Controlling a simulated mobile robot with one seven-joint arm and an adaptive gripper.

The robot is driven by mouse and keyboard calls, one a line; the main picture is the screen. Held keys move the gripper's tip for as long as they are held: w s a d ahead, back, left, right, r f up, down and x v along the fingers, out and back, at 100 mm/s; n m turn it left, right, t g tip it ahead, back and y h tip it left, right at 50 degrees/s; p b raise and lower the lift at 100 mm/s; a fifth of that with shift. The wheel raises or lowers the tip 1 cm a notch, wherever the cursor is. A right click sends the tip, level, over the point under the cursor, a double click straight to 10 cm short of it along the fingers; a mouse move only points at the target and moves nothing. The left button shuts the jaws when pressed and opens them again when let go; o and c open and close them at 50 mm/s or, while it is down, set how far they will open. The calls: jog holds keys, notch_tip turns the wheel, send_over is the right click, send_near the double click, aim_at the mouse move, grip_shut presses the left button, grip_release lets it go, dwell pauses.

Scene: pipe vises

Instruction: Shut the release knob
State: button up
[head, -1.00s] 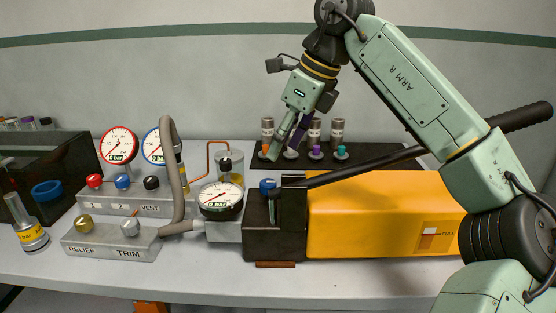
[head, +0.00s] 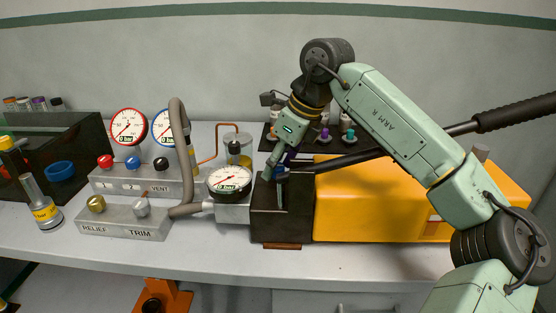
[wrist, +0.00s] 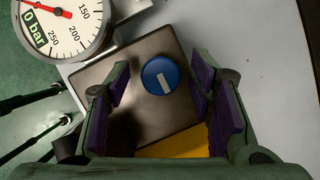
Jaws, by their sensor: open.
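The release knob (wrist: 165,73), a round blue knob with a white bar mark, sits on top of the dark metal block (head: 282,222) at the left end of the yellow pump (head: 370,205). My gripper (wrist: 161,68) is open, with its purple-padded fingers on either side of the knob in the wrist view. Gaps show between the pads and the knob, so I see no contact there. In the head view my gripper (head: 276,168) is low over the block and largely hides the knob.
A pressure gauge (wrist: 65,22) reading 0 bar stands left of the block. The black pump lever (head: 440,135) runs right from the block, close beside my gripper. A grey hose (head: 183,140) and valve blocks (head: 122,222) stand left. Fittings on a dark rack (head: 325,137) stand behind.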

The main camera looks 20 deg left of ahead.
jog(key=shift+c, duration=0.6)
jog(key=c, duration=1)
jog(key=shift+c, duration=0.2)
jog(key=shift+f+m+b, duration=0.1)
jog(key=shift+m+b, duration=0.2)
jog(key=shift+b, duration=0.1)
jog(key=m+t+b, duration=0.1)
jog(key=m+b, duration=0.1)
jog(key=shift+f+m+h, duration=0.1)
jog(key=shift+m+h, duration=0.2)
jog(key=shift+m, duration=0.1)
jog(key=m+t+b, duration=0.1)
jog(key=m+b, duration=0.1)
jog(key=m+h+b, duration=0.1)
jog(key=m+b, duration=0.1)
jog(key=m, duration=0.1)
jog(key=shift+s+t, duration=0.15)
jog(key=shift+t, duration=0.25)
jog(key=m+h, duration=0.1)
jog(key=m, duration=0.1)
jog(key=m+h, duration=0.1)
jog(key=m, duration=0.2)
jog(key=shift+a+r+t+b, duration=0.2)
jog(key=shift+t+b, duration=0.1)
jog(key=shift+m+h+p, duration=0.35)
jog(key=shift+m+h, duration=0.45)
jog(key=shift+m, duration=1.4)
